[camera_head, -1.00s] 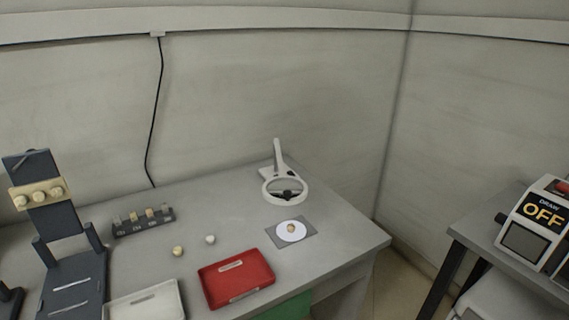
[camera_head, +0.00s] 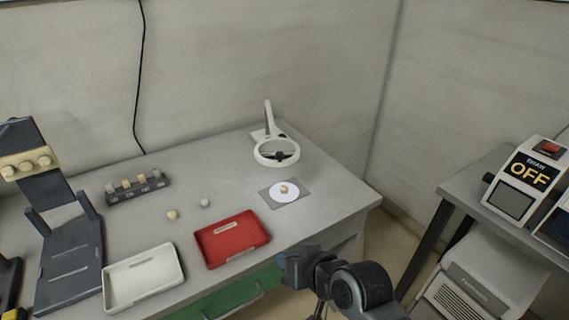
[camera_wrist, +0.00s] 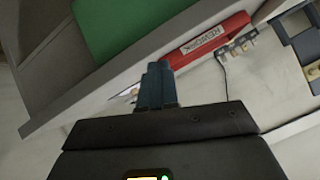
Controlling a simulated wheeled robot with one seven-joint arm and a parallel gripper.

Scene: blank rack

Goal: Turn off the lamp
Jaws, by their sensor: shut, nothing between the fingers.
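The lamp (camera_head: 276,164) is a white ring-headed magnifier lamp with a tilted arm. It stands at the back right of the grey table, over a light disc on a grey mat (camera_head: 270,195). I cannot make out a switch or whether it is lit. My gripper (camera_head: 284,262) shows low in the head view, in front of the table's front edge and well short of the lamp. In the wrist view its dark fingers (camera_wrist: 157,70) are together and hold nothing. The lamp is not clearly visible in the wrist view.
A red tray (camera_head: 232,256) and a white tray (camera_head: 143,293) lie along the table's front. A small rack (camera_head: 138,190) and a dark stand (camera_head: 70,262) are at left. A box marked OFF (camera_head: 515,200) stands on the right table. A gap separates the tables.

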